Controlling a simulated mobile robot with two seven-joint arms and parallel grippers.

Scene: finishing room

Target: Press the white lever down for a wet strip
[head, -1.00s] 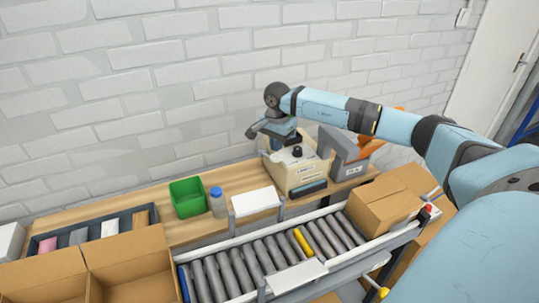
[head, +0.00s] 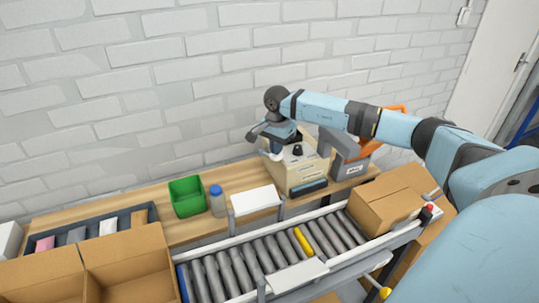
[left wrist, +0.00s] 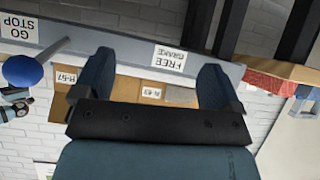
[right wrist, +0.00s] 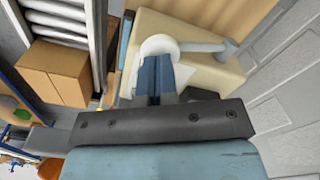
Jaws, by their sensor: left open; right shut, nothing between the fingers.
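The cream tape machine (head: 305,178) stands on the wooden bench and has a black knob on top. Its white lever (head: 276,154) shows at the machine's left side. In the right wrist view the lever's round white end (right wrist: 158,44) lies just past my fingertips, and its arm runs right across the cream body. My right gripper (right wrist: 157,65) is shut and empty, with its fingertips overlapping the lever end in view; I cannot tell if they touch. In the head view the right gripper (head: 281,138) is over the machine. My left gripper (left wrist: 153,85) is open and empty.
A green bin (head: 187,198), a blue-capped bottle (head: 217,202) and a white pad (head: 255,201) stand left. The roller conveyor (head: 240,268) runs in front, carrying a closed carton (head: 385,205). Open cartons (head: 125,268) fill the lower left.

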